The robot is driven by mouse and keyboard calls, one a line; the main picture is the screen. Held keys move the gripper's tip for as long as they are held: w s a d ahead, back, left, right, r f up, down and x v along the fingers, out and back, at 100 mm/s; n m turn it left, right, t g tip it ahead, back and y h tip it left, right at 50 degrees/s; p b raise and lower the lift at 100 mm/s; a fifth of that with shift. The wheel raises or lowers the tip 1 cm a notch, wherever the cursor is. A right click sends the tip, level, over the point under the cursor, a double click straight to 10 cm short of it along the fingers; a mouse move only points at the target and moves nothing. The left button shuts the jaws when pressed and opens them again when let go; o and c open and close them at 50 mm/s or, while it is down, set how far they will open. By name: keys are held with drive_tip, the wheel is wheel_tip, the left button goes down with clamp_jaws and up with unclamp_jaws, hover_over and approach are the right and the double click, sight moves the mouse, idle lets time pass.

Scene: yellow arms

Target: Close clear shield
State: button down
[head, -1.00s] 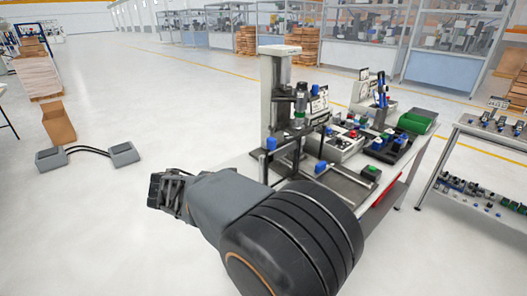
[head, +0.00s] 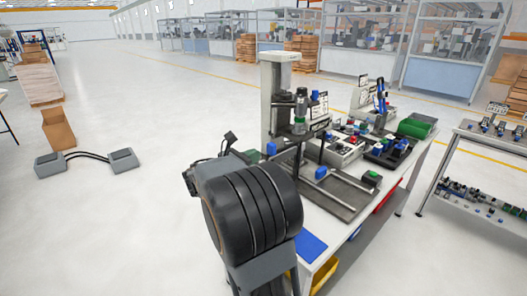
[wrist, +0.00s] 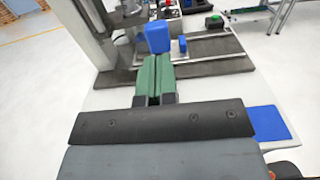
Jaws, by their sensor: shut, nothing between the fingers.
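The press station (head: 279,105) stands on the white bench, with a grey column and a dark base plate (head: 335,195). It also shows in the wrist view, with its base plate (wrist: 115,78). I cannot make out the clear shield's panel in either view. A blue block (wrist: 157,37) is just beyond my fingertips in the wrist view. It shows beside the press in the head view (head: 271,149). My gripper (wrist: 152,62) has green fingers that are shut and empty, pointing at the blue block. I cannot tell whether they touch it.
A black box with a green button (head: 371,179) sits on the plate's right side. A smaller blue piece (head: 321,172) is by the rails. A blue sheet (head: 311,247) lies at the bench's near corner. Fixtures and a green bin (head: 417,126) fill the back.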

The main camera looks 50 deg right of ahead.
sight(270, 149)
drive_tip(key=shift+s+d, duration=0.15)
drive_tip(key=shift+d, duration=1)
drive_tip(key=shift+s+d, duration=0.1)
drive_tip(key=shift+d, duration=1)
drive_tip(key=shift+d, duration=0.1)
drive_tip(key=s+d, duration=0.2)
drive_tip(key=d, duration=1.5)
drive_tip(key=shift+d+r, duration=0.15)
drive_tip(key=shift+d, duration=0.15)
drive_tip(key=shift+s+r, duration=0.1)
drive_tip(key=shift+r, duration=0.05)
drive_tip(key=a, duration=0.4)
drive_tip(key=w+a+b, duration=0.1)
drive_tip(key=a, duration=0.4)
drive_tip(key=a+b, duration=0.1)
drive_tip(key=a, duration=0.4)
drive_tip(key=shift+w+a+f, duration=0.1)
drive_tip(key=shift+w+f, duration=0.2)
drive_tip(key=shift+w, duration=0.1)
